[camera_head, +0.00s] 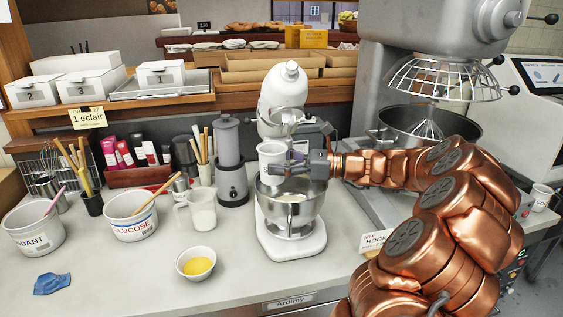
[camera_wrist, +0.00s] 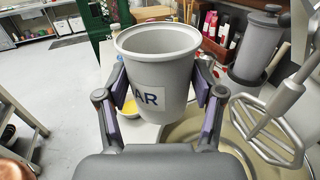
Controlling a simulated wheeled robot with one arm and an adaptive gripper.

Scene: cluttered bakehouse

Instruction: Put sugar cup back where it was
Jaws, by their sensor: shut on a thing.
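The sugar cup is a light grey cup (camera_head: 271,160) with a label. In the wrist view the cup (camera_wrist: 158,65) is upright, its label ends in "AR", and no contents show in what I see of its inside. My gripper (camera_head: 297,166) is shut on it, with one finger pad on each side of the cup. My gripper also shows in the wrist view (camera_wrist: 160,98). The cup is held above the metal bowl (camera_head: 291,216) of the white stand mixer (camera_head: 283,95). The bowl holds something pale.
A large steel mixer (camera_head: 430,120) stands right. Front counter left of the yellow bowl is mostly free.

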